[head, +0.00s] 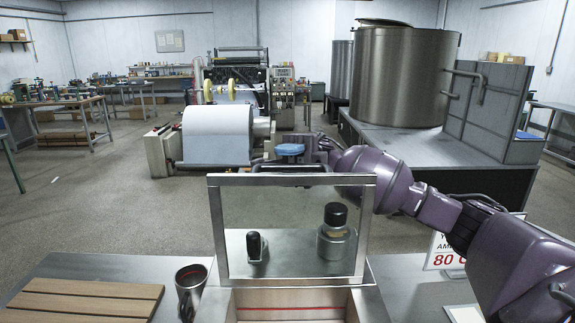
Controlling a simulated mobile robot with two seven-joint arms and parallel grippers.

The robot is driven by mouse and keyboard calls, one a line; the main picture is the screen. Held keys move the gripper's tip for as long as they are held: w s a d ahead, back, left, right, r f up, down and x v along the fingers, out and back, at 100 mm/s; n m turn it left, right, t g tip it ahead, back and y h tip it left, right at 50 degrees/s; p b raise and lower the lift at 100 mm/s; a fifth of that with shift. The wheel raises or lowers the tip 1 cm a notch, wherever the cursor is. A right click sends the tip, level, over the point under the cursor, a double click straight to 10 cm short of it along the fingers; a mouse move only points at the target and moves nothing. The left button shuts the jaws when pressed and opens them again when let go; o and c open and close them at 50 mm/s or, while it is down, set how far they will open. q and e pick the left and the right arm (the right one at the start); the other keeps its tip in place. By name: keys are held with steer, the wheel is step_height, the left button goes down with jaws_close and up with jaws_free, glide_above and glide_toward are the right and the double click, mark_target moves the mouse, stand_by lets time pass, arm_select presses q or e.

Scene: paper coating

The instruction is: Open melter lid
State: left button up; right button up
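The melter lid (290,178) is a metal-framed panel standing raised, nearly upright, at the back of the melter opening. The melter well (290,298) below it is uncovered and shows pale inner walls with a red line. My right arm reaches in from the right, and my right gripper (290,160) is at the lid's top edge, partly behind it. A blue piece shows on top of the gripper. Its fingertips are hidden by the lid and dark parts there, so I cannot tell whether it grips the lid. My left gripper is not in view.
A black knob (256,246) and a steel bottle with black cap (336,232) show within the lid's frame. A steel cup (190,284) and slatted wooden board (82,299) are left of the well. A sign (443,255) stands at right. A coating machine (217,135) is behind.

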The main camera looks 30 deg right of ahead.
steer(key=b+v, duration=0.3)
steer(key=v, duration=0.7)
steer(key=shift+w+d, duration=0.25)
steer(key=shift+d, duration=0.05)
steer(key=shift+f, duration=0.1)
stand_by(0.3)
